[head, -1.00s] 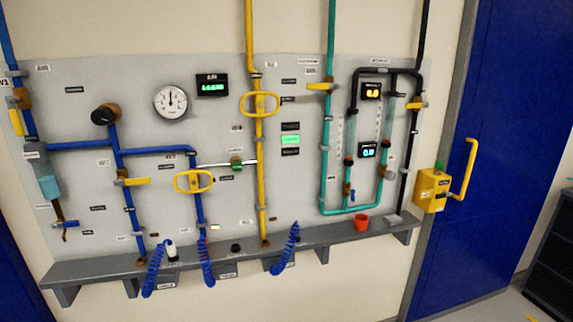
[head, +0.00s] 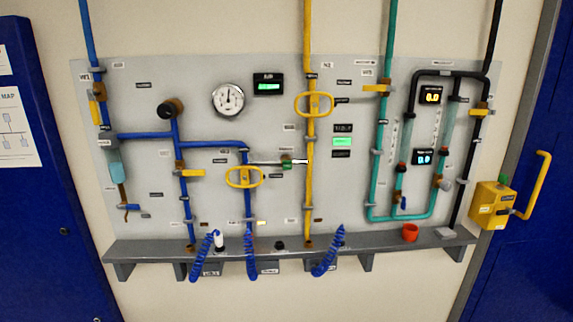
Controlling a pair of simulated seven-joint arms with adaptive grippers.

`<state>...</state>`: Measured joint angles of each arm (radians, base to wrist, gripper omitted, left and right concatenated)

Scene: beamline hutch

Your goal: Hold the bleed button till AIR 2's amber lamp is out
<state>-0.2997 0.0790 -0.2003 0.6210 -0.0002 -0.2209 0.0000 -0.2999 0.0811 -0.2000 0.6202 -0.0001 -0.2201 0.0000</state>
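The grey wall panel (head: 350,110) carries blue, yellow, teal and black pipes above a grey shelf (head: 385,246). Blue coiled hoses (head: 250,256) hang at the shelf, with small labels under it too small to read. A small pale, possibly lit spot (head: 262,223) sits low on the panel beside the middle hose's pipe; I cannot tell whether it is AIR 2's amber lamp. A small black knob or button (head: 280,245) stands on the shelf between two hoses; I cannot tell whether it is the bleed button. Neither gripper is in view.
A round gauge (head: 228,99) and a green display (head: 268,86) sit at upper middle. Yellow handles (head: 246,177) stick out from the panel. A red cup (head: 410,232) stands on the shelf. A yellow box (head: 491,205) with a handle is on the right.

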